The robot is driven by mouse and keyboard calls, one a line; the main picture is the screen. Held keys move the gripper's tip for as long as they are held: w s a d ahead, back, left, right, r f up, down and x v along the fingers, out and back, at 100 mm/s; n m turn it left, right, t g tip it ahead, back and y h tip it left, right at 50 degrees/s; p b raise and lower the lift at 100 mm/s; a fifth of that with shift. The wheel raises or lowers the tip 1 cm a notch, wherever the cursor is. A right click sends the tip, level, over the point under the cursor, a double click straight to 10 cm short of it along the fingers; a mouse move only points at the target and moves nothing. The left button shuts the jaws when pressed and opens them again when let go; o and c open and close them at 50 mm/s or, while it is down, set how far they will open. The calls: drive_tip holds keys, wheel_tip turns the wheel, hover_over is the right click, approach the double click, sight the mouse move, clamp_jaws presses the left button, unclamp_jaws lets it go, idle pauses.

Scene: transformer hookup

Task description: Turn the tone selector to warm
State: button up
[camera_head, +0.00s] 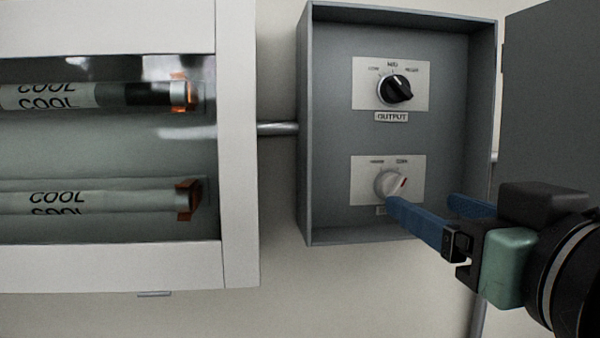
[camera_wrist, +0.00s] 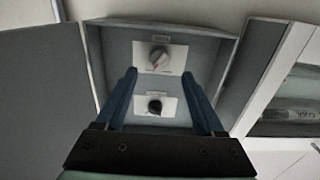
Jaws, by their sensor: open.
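One fingertip overlaps the area just below the knob in the head view. In the wrist view the knob (camera_wrist: 158,57) appears between and beyond the fingertips (camera_wrist: 159,77); contact is not visible.
A black output knob (camera_head: 397,89) sits on the upper plate. The grey box (camera_head: 303,150) has side walls around both knobs, and its door (camera_head: 552,90) stands open at right. At left, a white-framed case (camera_head: 238,150) holds tubes marked COOL (camera_head: 60,198).

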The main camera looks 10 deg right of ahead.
sight(399, 191)
drive_tip(key=w+p, duration=0.2)
drive_tip(key=w, duration=0.3)
drive_tip(key=shift+w+a+r, duration=0.1)
drive_tip(key=shift+w, duration=0.3)
drive_tip(key=shift+w+f, duration=0.2)
drive_tip(key=shift+w, duration=0.35)
clamp_jaws()
